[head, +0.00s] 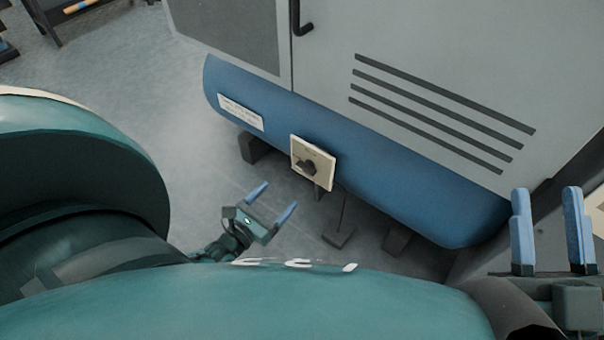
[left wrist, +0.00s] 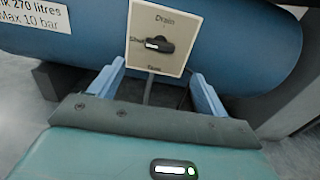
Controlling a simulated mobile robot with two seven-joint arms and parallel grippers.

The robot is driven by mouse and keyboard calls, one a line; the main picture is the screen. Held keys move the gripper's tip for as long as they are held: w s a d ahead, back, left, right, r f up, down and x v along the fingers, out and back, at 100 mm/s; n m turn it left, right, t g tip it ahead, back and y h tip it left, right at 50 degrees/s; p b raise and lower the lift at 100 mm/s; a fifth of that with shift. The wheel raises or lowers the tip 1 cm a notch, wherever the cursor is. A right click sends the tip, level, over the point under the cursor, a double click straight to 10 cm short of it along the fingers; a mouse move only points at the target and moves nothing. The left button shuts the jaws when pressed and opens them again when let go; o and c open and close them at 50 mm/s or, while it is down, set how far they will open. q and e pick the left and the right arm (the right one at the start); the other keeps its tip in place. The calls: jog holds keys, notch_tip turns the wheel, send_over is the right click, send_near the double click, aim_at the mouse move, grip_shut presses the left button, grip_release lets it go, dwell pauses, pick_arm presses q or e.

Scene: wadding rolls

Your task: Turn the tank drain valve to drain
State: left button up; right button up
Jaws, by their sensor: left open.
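The drain valve is a dark knob (head: 306,166) on a cream plate (head: 322,164) fixed to the blue tank (head: 400,185). In the left wrist view the knob (left wrist: 160,45) lies sideways, its white mark toward the left, beside a label that seems to read "Shut". "Drain" is printed at the top of the plate (left wrist: 170,20). My left gripper (head: 273,199) is open and empty, lower left of the plate and apart from it. Its fingers (left wrist: 155,88) point toward the plate, one on each side below the knob. My right gripper (head: 546,195) is open and empty at the far right.
The grey cabinet (head: 440,60) with dark slots stands above the tank. A white label (head: 241,114) is on the tank's left part. A thin pipe runs down below the plate to dark feet on the floor.

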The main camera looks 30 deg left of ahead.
pick_arm(q)
jog(key=w+b, duration=0.3)
jog(key=w, duration=0.8)
jog(key=shift+d, duration=0.4)
pick_arm(e)
jog(key=shift+s+d+r+n+y, duration=0.1)
jog(key=shift+s+r+n+y, duration=0.1)
jog(key=shift+r+n+y, duration=0.95)
jog(key=shift+s+d+r+n+y, duration=0.15)
jog(key=shift+r+n+y, duration=0.75)
jog(key=shift+n+y, duration=0.45)
pick_arm(q)
jog(key=shift+w, duration=0.1)
jog(key=shift+c, duration=0.3)
jog(key=c, duration=0.9)
